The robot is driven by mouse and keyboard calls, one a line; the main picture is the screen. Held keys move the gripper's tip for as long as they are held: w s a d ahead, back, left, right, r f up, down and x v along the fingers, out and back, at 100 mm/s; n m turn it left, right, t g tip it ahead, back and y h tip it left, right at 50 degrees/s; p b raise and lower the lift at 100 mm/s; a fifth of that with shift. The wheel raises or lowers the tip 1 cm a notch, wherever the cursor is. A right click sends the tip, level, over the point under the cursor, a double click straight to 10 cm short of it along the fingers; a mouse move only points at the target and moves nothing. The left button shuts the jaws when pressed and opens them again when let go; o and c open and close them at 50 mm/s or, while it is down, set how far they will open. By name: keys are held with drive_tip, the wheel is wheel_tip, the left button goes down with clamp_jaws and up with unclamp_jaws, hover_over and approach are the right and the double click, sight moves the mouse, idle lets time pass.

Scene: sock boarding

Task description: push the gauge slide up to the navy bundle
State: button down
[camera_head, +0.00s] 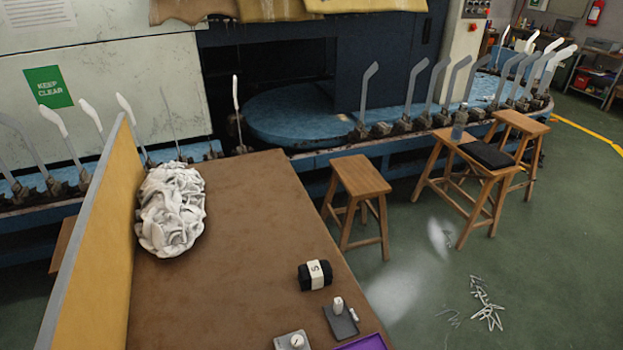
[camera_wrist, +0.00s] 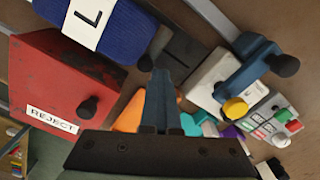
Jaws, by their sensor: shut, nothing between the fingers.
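The navy bundle (camera_wrist: 115,32), a ribbed dark blue roll with a white band marked L, lies at the upper left of the wrist view. My gripper (camera_wrist: 160,73) is shut and empty, its fingertips just below and right of the bundle. A dark flat piece with a rounded black end (camera_wrist: 185,48) lies beside the bundle's right end, just beyond my fingertips; it may be the gauge slide, but I cannot tell. Whether my fingers touch it is unclear. The head view does not show my gripper or the navy bundle.
A red REJECT box (camera_wrist: 60,85) with a black knob stands left of my gripper. A blue lever (camera_wrist: 245,65) on a pale block and a button panel (camera_wrist: 270,122) stand right. In the head view, a black S bundle (camera_head: 305,278) and white pile (camera_head: 170,210) lie on the brown table (camera_head: 240,230).

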idle(0.5)
drive_tip(key=shift+w+a, duration=0.2)
drive_tip(key=shift+w, duration=0.3)
wheel_tip(320, 180, up, 7)
drive_tip(key=p, duration=0.7)
drive_tip(key=shift+p, duration=0.3)
